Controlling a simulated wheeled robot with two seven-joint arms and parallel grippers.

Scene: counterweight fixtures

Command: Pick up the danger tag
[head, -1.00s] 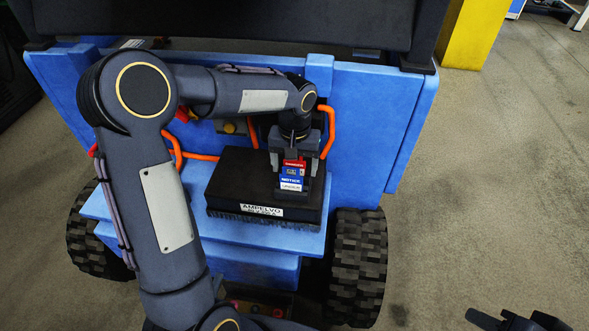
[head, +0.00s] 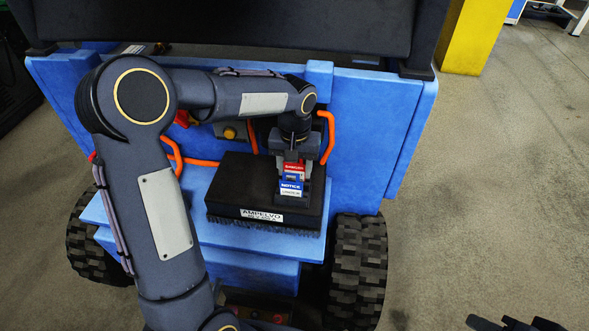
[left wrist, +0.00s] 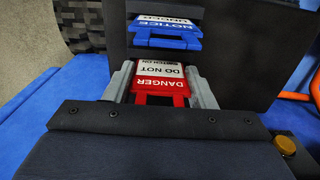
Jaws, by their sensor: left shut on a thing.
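The danger tag (head: 293,167) is a small red and white card above the dark box in the head view. In the left wrist view the danger tag (left wrist: 160,88) lies between my left gripper's two grey fingers. My left gripper (left wrist: 160,80) is shut on its side edges; it also shows in the head view (head: 294,163), pointing down. A blue and white notice tag (head: 291,187) is just in front of it, and the notice tag also shows in the left wrist view (left wrist: 167,33), apart from the fingers. My right gripper (head: 512,323) is partly cut off at the bottom right.
The dark box labelled AMPELVO (head: 235,197) sits on a blue cart (head: 365,150) with rugged wheels. A yellow button (head: 229,133) is behind the box. Open floor lies to the right.

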